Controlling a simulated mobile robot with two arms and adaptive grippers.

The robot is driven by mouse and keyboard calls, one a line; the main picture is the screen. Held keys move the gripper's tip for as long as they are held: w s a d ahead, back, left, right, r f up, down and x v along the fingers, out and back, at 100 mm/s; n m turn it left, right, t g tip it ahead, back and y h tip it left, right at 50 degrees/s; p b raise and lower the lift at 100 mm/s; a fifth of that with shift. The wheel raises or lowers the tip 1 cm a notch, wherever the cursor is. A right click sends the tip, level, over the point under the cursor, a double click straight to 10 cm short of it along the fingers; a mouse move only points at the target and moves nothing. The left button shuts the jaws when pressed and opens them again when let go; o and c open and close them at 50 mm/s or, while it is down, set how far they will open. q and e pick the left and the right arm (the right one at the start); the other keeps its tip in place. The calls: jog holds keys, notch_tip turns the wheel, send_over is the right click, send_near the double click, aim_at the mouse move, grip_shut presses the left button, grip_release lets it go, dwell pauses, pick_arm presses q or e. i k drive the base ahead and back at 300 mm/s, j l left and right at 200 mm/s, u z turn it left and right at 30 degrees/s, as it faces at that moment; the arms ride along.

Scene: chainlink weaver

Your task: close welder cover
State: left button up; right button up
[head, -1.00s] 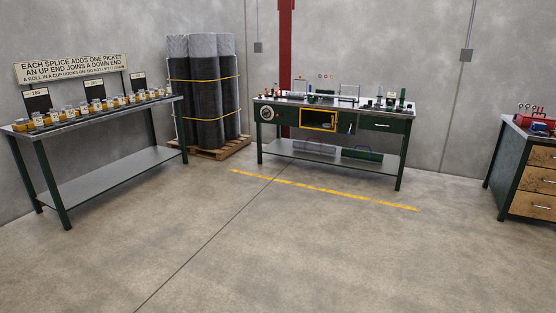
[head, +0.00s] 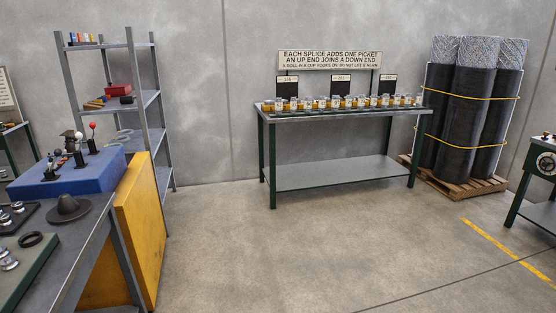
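Neither of my grippers shows in the head view. I cannot pick out a welder or its cover with certainty. A blue block (head: 75,177) with several upright levers, one with a red knob and one with a white knob, stands on a grey bench (head: 62,245) at the left. A dark hat-shaped piece (head: 68,208) lies in front of the block. At the right edge, part of a green workbench (head: 524,205) with a round dial (head: 546,164) shows; most of it is cut off.
A yellow panel (head: 143,230) stands at the left bench's end, before a grey shelf unit (head: 118,98). A long table (head: 330,112) with several small jars stands at the back wall. Mesh rolls (head: 466,115) stand on a pallet (head: 455,180). The middle floor is clear.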

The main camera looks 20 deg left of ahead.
aim_at(71, 139)
jog(key=i+j+u, duration=0.25)
jog(key=u, duration=0.25)
jog(key=i+u, duration=0.7)
jog(key=u, duration=0.25)
jog(key=i+l+u, duration=0.1)
jog(key=i+u, duration=0.35)
jog(key=k, duration=0.1)
